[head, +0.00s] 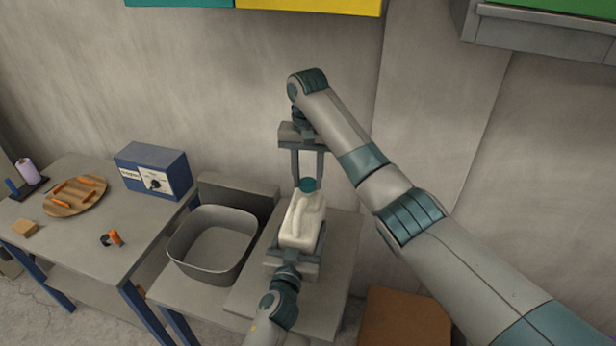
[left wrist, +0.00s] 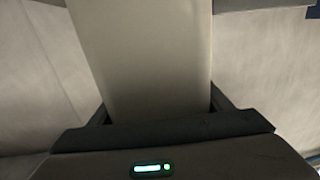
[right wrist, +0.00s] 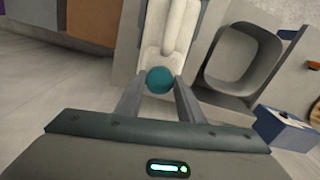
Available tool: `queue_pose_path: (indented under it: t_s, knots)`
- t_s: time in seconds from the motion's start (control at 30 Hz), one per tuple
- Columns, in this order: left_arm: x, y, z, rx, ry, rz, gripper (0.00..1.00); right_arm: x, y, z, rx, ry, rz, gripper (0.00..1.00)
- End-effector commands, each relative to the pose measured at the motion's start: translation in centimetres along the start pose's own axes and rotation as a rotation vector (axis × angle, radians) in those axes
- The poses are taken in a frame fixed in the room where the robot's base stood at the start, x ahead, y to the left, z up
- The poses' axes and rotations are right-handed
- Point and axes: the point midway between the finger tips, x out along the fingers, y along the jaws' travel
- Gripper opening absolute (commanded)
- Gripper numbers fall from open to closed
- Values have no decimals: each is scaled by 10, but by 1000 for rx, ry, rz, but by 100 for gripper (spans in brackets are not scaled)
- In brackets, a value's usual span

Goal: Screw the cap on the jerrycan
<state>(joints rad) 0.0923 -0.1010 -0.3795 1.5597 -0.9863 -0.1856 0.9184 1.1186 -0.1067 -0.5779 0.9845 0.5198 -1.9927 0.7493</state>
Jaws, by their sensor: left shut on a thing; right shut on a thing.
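The white jerrycan (head: 302,222) stands on the grey bench in the head view. My left gripper (head: 292,255) is shut on its lower body from the near side; the jerrycan fills the left wrist view (left wrist: 145,55). The teal cap (head: 308,185) sits at the top of the jerrycan. My right gripper (head: 308,178) reaches down from above and is shut on the cap. In the right wrist view the cap (right wrist: 159,80) is between the fingertips, in line with the jerrycan's top (right wrist: 172,35). I cannot tell whether the cap is seated on the neck.
A grey basin (head: 213,243) stands left of the jerrycan. Further left, a table holds a blue box (head: 153,171), a round wooden board (head: 76,196) with orange-handled items, and another orange tool (head: 112,238). A brown box (head: 404,318) is at the lower right.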

Motion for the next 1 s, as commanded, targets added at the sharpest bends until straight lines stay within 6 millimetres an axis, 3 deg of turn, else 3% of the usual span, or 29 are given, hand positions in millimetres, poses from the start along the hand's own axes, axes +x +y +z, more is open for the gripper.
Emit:
queue_pose_path:
  t_s: [0.23,0.37,0.4,0.47,0.5,0.8,1.0]
  knots:
    - [-1,1,2,1,-3,2,9,-2,-1,-2,401,7,-5,14]
    - [-1,1,2,1,-3,2,9,-2,0,-2,400,8,-4,14]
    - [-1,1,2,1,-3,2,9,-2,0,-3,400,8,-4,37]
    - [-1,1,2,1,-3,2,9,-2,0,-2,399,8,-4,51]
    - [-1,1,2,1,-3,2,9,-2,0,-2,398,7,-4,53]
    - [-1,1,2,1,-3,1,9,-2,0,-2,396,4,-1,53]
    - [-1,1,2,0,-3,1,9,-18,0,-3,393,10,-1,53]
